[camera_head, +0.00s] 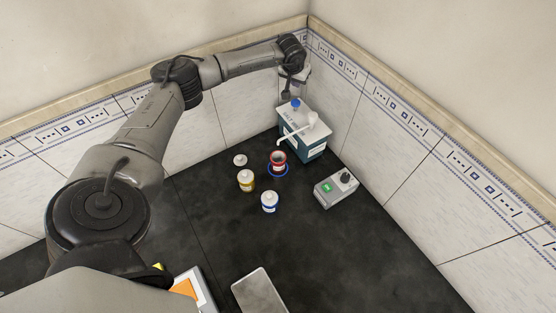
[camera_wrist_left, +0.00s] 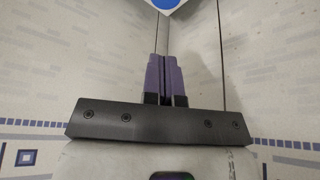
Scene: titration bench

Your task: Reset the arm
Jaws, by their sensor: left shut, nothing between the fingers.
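My left arm reaches in from the left across the back of the bench. Its gripper (camera_head: 286,94) is in the far corner, just above and behind the teal and white dispenser box (camera_head: 313,148). In the left wrist view the purple fingers (camera_wrist_left: 166,76) are together, with nothing between them. A blue round shape (camera_wrist_left: 165,3) shows at the top edge of that view; I cannot tell what it is. My right gripper is not in view.
A red-banded container (camera_head: 278,157) stands by the dispenser's spout. Nearby are a yellow-labelled bottle (camera_head: 246,181), a blue-labelled bottle (camera_head: 270,203), a white-topped item (camera_head: 240,160) and a grey device with a green display (camera_head: 337,188). A grey plate (camera_head: 261,293) lies in front. The dark bench right of it is clear.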

